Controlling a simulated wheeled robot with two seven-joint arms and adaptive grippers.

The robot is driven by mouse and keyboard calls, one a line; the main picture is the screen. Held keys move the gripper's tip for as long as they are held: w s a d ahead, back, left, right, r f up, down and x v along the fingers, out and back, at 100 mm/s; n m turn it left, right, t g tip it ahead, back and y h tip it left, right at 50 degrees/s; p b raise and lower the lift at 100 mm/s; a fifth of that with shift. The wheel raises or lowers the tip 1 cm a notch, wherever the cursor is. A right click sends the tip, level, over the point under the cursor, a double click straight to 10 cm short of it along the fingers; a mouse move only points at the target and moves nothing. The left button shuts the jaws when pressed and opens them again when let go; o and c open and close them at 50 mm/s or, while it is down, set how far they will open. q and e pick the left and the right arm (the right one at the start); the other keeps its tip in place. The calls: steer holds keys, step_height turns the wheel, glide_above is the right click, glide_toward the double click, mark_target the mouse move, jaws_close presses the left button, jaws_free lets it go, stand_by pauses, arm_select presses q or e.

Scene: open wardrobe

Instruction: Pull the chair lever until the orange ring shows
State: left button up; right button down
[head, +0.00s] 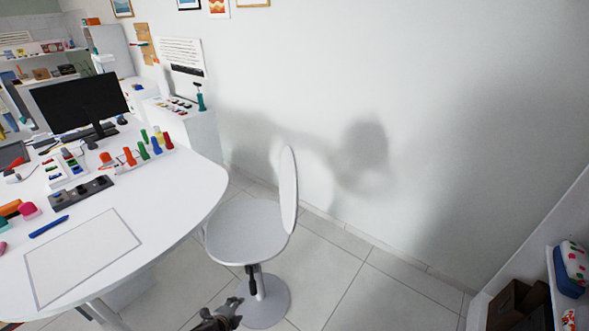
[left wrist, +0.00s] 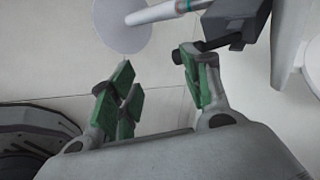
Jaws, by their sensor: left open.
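The white chair (head: 250,228) stands beside the desk with its backrest to the right. Its dark lever (head: 252,282) hangs below the seat, next to the column. My left gripper (head: 232,306) is low in the head view, just left of the chair's round base. In the left wrist view its green-padded fingers (left wrist: 157,68) are apart. The lever's dark rounded end (left wrist: 190,52) is at the tip of the right finger; I cannot tell whether they touch. The chair column (left wrist: 165,12) shows white with a teal band. I see no orange ring. My right gripper is out of view.
The white desk (head: 185,190) fills the left, with a monitor (head: 80,103) and coloured pegs on it. A wall lies behind the chair. A shelf with boxes (head: 515,305) stands at the lower right. Tiled floor (head: 350,265) is free right of the chair.

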arm_select(q)
steer(key=a+f+n, duration=0.5)
steer(key=a, duration=0.2)
steer(key=s+a+f+n+g+y, duration=0.25)
steer(key=s+a+f+n, duration=0.5)
steer(key=s+f, duration=0.4)
steer(key=s+d+f+n+g, duration=0.1)
steer(key=s+d+f, duration=0.2)
steer(key=s, duration=0.7)
steer(key=s+d+f+n+g, duration=0.2)
steer(key=s+d+f, duration=0.1)
steer(key=s, duration=0.7)
steer(key=s+d+f+n+g+h, duration=0.1)
steer(key=s+d+f+g, duration=0.1)
steer(key=s, duration=0.9)
steer(key=d+f, duration=0.1)
steer(key=d, duration=0.1)
steer(key=shift+d, duration=0.3)
